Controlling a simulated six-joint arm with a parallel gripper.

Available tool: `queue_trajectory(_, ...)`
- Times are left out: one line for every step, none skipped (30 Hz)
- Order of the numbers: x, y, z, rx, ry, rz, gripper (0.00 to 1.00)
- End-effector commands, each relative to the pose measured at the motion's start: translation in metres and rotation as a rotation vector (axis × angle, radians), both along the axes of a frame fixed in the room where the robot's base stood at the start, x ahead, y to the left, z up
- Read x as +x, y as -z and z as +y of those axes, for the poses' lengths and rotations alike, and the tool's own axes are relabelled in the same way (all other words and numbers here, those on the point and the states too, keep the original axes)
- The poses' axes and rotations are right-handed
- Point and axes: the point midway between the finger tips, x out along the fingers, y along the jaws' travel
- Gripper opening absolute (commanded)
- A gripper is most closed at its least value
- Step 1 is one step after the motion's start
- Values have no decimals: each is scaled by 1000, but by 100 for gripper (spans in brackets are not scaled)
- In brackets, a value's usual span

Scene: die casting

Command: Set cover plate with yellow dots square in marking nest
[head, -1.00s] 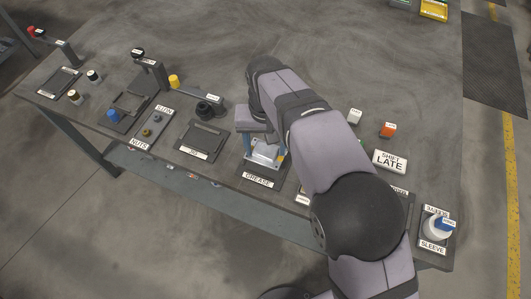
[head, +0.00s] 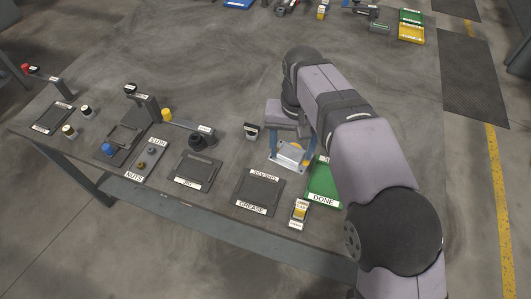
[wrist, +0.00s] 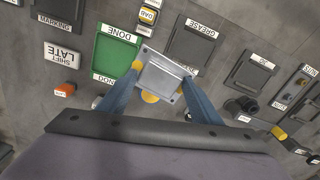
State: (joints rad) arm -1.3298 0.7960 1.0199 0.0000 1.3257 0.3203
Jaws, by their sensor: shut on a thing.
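The cover plate (head: 290,155) is a silvery square plate with a raised middle. In the wrist view the plate (wrist: 160,80) shows corner holes and yellow at its edges; I cannot tell whether all of that yellow belongs to it. My gripper (head: 291,154) is shut on the plate, with a blue finger at each side. It holds the plate above the table, between the grease mat and the green tray. The marking nest (wrist: 64,10) is a dark square at the upper left of the wrist view, partly cut off. My arm hides that area in the head view.
The green DONE tray (head: 323,184) lies right of the empty GREASE mat (head: 258,190). A small yellow-topped block (head: 300,210) stands at the front edge. The SHIFT LATE sign (wrist: 62,54) and an orange block (wrist: 65,90) stand beyond the tray.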

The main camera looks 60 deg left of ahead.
Motion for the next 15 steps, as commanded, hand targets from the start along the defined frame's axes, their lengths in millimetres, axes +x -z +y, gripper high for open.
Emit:
queue_trajectory(22, -21, -5, 4, 41, -1, 17)
queue_trajectory(33, -27, -8, 4, 62, -1, 17)
queue_trajectory(47, -33, -15, 3, 91, -2, 17)
queue_trajectory(58, -38, -20, 3, 113, -2, 17)
queue_trajectory(68, -41, -27, 2, 136, -1, 17)
queue_trajectory(82, -46, -36, 1, 166, -1, 17)
queue_trajectory(91, -49, -45, 0, 189, 0, 17)
queue_trajectory(100, -51, -53, 0, 211, 0, 18)
queue_trajectory(110, -53, -65, -1, 239, 0, 17)
queue_trajectory(118, -54, -74, -2, 261, 1, 17)
queue_trajectory(123, -54, -83, -1, 278, 0, 17)
queue_trajectory(131, -54, -95, -1, 303, 0, 17)
queue_trajectory(136, -54, -103, -1, 321, 0, 17)
queue_trajectory(140, -54, -113, -2, 339, 1, 17)
queue_trajectory(147, -54, -125, -1, 364, 0, 17)
